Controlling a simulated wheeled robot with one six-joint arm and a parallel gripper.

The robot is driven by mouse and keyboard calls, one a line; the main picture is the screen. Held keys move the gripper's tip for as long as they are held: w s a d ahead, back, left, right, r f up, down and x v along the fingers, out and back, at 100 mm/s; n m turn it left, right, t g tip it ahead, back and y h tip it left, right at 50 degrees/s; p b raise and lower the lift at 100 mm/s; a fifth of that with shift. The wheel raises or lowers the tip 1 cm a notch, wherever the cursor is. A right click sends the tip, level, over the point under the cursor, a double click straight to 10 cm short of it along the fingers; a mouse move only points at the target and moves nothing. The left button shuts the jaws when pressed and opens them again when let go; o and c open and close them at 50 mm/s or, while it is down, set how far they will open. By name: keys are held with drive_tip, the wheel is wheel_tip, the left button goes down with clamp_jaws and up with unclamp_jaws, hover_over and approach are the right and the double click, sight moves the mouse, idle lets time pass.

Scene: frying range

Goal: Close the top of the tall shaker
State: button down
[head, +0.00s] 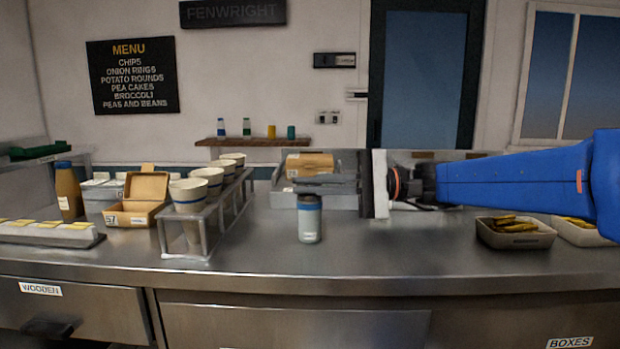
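The tall shaker (310,223) stands upright on the steel counter in the middle of the head view. It has a pale grey body with a blue band near its upper end. My gripper (312,185) reaches in from the right, with its grey fingers lying level across the shaker's top. The fingers hide the top, so I cannot tell how its lid stands or whether they touch it. The fingers are seen side-on and overlap, so their opening does not show.
A wire rack of paper cups (188,194) stands left of the shaker, with an open carton (136,213) beyond it. Grey trays (338,199) holding a brown box (309,163) are behind. A food basket (516,240) sits at the right. The counter front (330,262) is clear.

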drive_tip(key=shift+s+f+n, duration=0.15)
drive_tip(key=shift+f+n, duration=0.55)
drive_tip(key=shift+n, duration=0.5)
drive_tip(key=c, duration=2)
unclamp_jaws()
drive_tip(key=shift+d, duration=0.1)
drive_tip(key=d, duration=1.1)
drive_tip(key=w+d, duration=0.1)
drive_tip(key=d, duration=0.5)
drive_tip(key=shift+d, duration=0.1)
